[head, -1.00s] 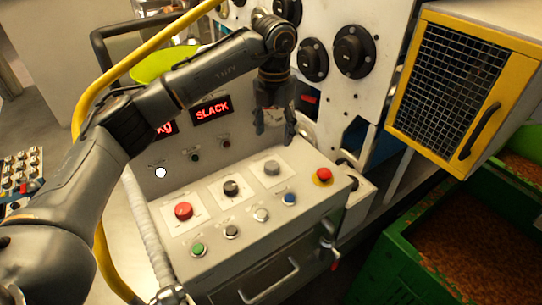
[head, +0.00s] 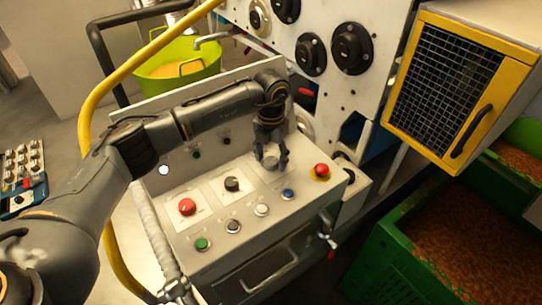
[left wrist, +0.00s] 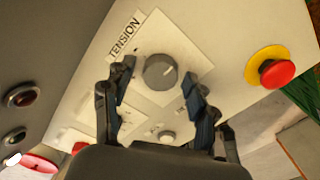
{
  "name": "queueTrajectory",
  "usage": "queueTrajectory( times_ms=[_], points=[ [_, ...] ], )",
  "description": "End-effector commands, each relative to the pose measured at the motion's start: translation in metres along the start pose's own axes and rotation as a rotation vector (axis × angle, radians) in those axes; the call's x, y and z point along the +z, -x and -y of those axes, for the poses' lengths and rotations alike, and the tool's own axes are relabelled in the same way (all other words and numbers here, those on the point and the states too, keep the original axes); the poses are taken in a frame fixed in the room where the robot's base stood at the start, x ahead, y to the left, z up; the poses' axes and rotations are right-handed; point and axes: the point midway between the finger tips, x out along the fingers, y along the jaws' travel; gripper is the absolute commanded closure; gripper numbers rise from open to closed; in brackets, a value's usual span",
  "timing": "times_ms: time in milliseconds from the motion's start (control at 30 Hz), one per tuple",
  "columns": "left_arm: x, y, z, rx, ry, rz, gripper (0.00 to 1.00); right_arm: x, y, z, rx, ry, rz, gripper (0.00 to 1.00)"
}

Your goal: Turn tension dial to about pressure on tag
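The tension dial (left wrist: 160,71) is a round grey knob with a pale pointer line on a white plate, next to the label TENSION (left wrist: 124,38) in the left wrist view. My left gripper (left wrist: 156,84) is open, with dark fingers spread on either side of the dial. In the head view the left gripper (head: 271,158) points down over the console's rear right knob, which it mostly hides. I cannot tell whether the fingers touch the dial. No pressure tag is readable, and my arm covers the red displays. My right gripper is not in view.
A yellow rail (head: 86,130) stands left. A yellow-framed mesh cabinet (head: 450,85) hangs right.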

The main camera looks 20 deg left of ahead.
Motion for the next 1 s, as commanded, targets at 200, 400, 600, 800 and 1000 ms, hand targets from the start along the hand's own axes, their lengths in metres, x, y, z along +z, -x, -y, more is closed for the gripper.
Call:
queueTrajectory(
  times_ms=[200, 400, 600, 800, 1000],
  points=[
    [0.000, 0.001, 0.000, 0.000, -0.001, 0.000, 0.93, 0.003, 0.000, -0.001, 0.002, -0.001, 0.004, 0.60],
    [0.000, 0.000, 0.000, -0.001, -0.011, 0.001, 0.93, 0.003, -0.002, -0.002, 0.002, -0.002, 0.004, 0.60],
    [0.000, -0.003, 0.000, 0.000, -0.074, 0.001, 0.93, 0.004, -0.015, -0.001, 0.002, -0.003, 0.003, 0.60],
    [0.001, -0.005, 0.000, 0.001, -0.210, 0.002, 0.93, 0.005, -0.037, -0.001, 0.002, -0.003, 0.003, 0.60],
    [0.000, -0.005, 0.000, 0.001, -0.394, 0.002, 0.93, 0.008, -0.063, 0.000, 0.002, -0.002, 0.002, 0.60]
  ],
)
